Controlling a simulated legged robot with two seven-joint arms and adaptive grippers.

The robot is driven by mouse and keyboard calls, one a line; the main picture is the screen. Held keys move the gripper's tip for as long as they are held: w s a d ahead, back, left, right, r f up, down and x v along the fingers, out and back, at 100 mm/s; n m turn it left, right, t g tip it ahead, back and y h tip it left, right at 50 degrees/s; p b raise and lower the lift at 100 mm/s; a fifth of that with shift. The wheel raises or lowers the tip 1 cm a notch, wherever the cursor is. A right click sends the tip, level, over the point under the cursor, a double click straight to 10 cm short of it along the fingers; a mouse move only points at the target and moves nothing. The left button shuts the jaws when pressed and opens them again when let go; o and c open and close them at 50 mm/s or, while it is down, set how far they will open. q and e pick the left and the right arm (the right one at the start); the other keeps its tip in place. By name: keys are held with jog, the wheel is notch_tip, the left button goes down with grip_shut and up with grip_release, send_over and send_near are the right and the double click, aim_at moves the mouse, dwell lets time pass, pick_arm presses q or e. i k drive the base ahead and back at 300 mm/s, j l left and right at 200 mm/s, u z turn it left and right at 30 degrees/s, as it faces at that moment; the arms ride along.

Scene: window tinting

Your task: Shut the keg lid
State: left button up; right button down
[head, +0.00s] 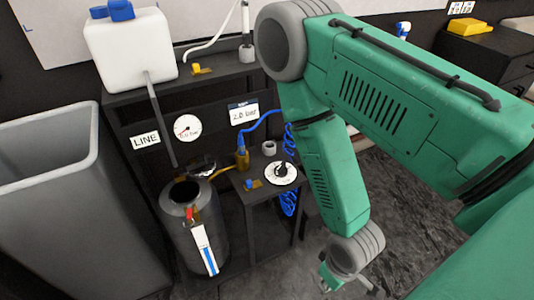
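The keg (183,238) is a dark grey metal cylinder on the floor left of centre, with a dark round opening at its top. A dark, shiny piece, which looks like the keg lid (203,167), stands raised behind the opening, apart from the mouth. A red and brass fitting and a white label with a blue stripe are on the keg's front. My green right arm comes in from the right. My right gripper (332,282) is low, right of the keg and well apart from it, partly cut off by the bottom edge. My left gripper is out of view.
A grey bin (50,200) stands left of the keg. Behind is a black shelf with a white jug (130,48), a pressure gauge (187,127) and a LINE label.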

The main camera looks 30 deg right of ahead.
aim_at(202, 166)
jog(key=z, duration=0.55)
jog(key=i+l+u, duration=0.1)
jog(key=i+l, duration=0.15)
jog(key=i+l+u, duration=0.1)
jog(key=l, duration=0.4)
jog(key=i+l+u, duration=0.15)
jog(key=i+l, duration=0.2)
jog(key=i+l+u, duration=0.1)
jog(key=l, duration=0.35)
jog(key=i, duration=0.05)
